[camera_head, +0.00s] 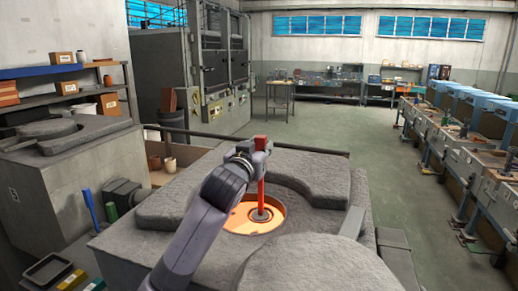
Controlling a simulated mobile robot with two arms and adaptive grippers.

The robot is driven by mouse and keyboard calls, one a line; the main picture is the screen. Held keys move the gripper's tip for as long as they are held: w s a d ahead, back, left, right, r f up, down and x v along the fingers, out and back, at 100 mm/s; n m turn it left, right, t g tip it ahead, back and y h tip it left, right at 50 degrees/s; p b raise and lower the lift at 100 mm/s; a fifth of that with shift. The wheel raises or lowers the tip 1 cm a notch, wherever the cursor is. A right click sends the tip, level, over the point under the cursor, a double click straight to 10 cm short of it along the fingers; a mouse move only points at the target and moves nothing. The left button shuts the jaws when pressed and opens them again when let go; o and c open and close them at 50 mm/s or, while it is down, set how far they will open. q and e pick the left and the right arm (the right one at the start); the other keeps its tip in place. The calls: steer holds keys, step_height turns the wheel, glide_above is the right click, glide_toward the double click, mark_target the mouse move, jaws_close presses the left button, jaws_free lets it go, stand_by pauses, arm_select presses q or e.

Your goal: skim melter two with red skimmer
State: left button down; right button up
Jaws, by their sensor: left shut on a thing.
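A grey block-like melter (155,238) fills the middle of the view, with a round opening of glowing orange melt (240,220). The red skimmer (261,190) stands nearly upright over it. Its lower end, a small greyish disc, is inside the opening at the melt. I cannot tell how deep it sits. My left gripper (259,150) is shut on the upper part of the red skimmer, above the opening. The arm hides part of the melter's left side. My right gripper is not in view.
A second grey melter (65,175) stands at the left, below shelves with boxes (68,88). A blue-handled tool (90,207) stands upright between the melters. A large grey cabinet (160,70) stands behind. A row of workstations (465,150) lines the right; open floor (365,135) lies between.

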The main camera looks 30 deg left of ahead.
arm_select(q)
steer(key=shift+r, duration=0.1)
steer(key=shift+s+a, duration=0.25)
steer(key=shift+a, duration=0.85)
steer(key=shift+s+a, duration=0.25)
steer(key=shift+a, duration=0.85)
steer(key=v, duration=0.6)
steer(key=shift+s+p, duration=0.25)
steer(key=shift+p, duration=0.05)
steer(key=shift+d, duration=0.2)
steer(key=shift+w+d+p, duration=0.2)
steer(key=shift+d+p, duration=0.1)
steer(key=shift+d, duration=0.45)
steer(key=shift+w+d+p, duration=0.15)
steer(key=shift+d+p, duration=0.1)
steer(key=shift+d, duration=0.45)
steer(key=shift+w+d+p, duration=0.2)
steer(key=shift+d+p, duration=0.1)
steer(key=shift+d, duration=0.45)
